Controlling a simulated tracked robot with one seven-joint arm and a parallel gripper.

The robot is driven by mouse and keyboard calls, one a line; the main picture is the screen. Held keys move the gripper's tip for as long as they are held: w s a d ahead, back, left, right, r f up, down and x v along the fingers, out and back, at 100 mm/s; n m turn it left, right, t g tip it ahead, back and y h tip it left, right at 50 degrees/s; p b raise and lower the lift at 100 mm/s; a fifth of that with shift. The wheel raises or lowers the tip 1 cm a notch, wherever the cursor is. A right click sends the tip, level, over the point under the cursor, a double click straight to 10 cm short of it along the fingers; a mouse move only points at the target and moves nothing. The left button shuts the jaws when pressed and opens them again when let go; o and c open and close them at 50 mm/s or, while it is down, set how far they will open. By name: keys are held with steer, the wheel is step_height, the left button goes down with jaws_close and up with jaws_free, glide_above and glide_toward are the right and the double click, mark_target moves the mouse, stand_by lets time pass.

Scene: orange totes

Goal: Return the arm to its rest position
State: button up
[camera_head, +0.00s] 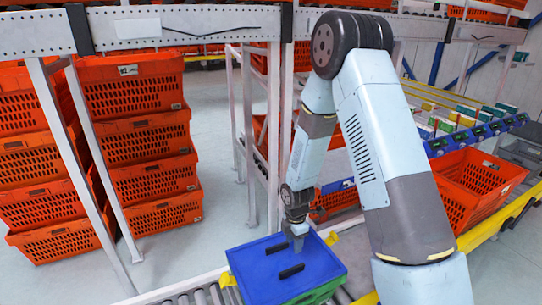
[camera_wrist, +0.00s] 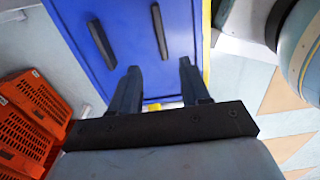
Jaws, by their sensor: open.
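My arm reaches down from the upper right in the head view, bent at a high elbow. My gripper (camera_head: 298,243) is at the far edge of a blue lid (camera_head: 268,270) with two black bars on it. In the wrist view my gripper (camera_wrist: 157,80) shows two dark fingers standing apart with nothing between them. The blue lid (camera_wrist: 128,25) lies beyond the fingertips there. I cannot tell whether the fingers touch it.
The lid sits on a green crate (camera_head: 325,290) on a roller conveyor (camera_head: 205,294). Stacked orange totes (camera_head: 150,140) stand at left, behind grey frame legs. Another orange tote (camera_head: 480,180) is at right, beside my arm. A metal conveyor rail (camera_head: 200,28) crosses the top.

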steer(key=s+d+r+m+t, duration=0.1)
steer(key=s+d+r+m, duration=0.2)
steer(key=r, duration=0.6)
steer(key=d+r+m+t, duration=0.15)
steer(key=r+m, duration=0.25)
steer(key=r, duration=0.6)
steer(key=s+d+r+m, duration=0.2)
steer(key=d+r+m, duration=0.15)
steer(key=r, duration=0.55)
steer(key=s+d+r+m+t, duration=0.1)
steer(key=s+d+r+m, duration=0.1)
steer(key=s+r+m, duration=0.4)
steer(key=s+d+r+m+t, duration=0.2)
steer(key=s+r+m, duration=0.4)
steer(key=s+r, duration=0.3)
steer(key=s, duration=0.4)
steer(key=shift+d+r, duration=0.2)
steer(key=shift+d, duration=0.05)
